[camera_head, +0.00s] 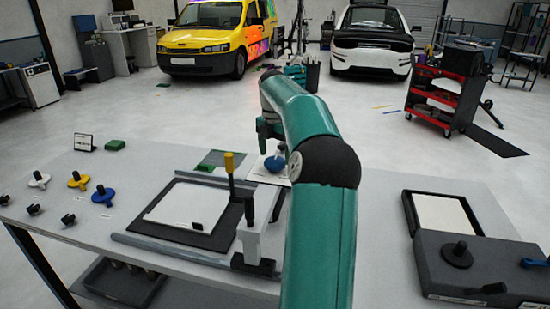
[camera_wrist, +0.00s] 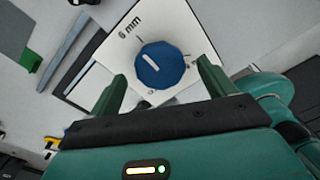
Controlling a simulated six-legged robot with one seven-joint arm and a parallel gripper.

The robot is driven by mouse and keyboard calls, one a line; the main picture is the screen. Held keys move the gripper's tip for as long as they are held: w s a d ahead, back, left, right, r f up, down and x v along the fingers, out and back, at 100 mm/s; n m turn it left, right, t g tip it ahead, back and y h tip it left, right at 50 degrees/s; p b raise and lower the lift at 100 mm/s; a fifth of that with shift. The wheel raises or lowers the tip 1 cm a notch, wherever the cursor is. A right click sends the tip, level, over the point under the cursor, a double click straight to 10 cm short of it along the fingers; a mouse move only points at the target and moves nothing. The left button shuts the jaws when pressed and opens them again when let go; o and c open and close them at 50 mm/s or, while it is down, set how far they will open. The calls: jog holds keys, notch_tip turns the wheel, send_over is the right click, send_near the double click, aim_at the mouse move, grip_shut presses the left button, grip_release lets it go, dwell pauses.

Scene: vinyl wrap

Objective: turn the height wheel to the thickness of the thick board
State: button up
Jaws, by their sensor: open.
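The height wheel is a blue faceted knob (camera_wrist: 161,65) with a white pointer line, on a white plate (camera_wrist: 128,45) marked "6 mm". In the head view the blue wheel (camera_head: 274,165) shows beside my arm, partly hidden. My gripper (camera_wrist: 160,72) is open, its two green fingers on either side of the wheel in the picture; I cannot tell whether they touch it. A white board (camera_head: 175,205) lies on a dark base on the table. Another pale board (camera_head: 442,215) lies in a black tray at the right. I cannot tell which is the thick board.
A yellow-handled lever (camera_head: 229,165) and a black-handled press (camera_head: 255,225) stand left of my arm on the grey table (camera_head: 390,185). White, yellow and blue knobs (camera_head: 104,194) lie at the left. A dark grey box (camera_head: 480,268) with knobs stands at the right.

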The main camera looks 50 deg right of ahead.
jog(key=shift+f, duration=1.05)
jog(key=c, duration=1)
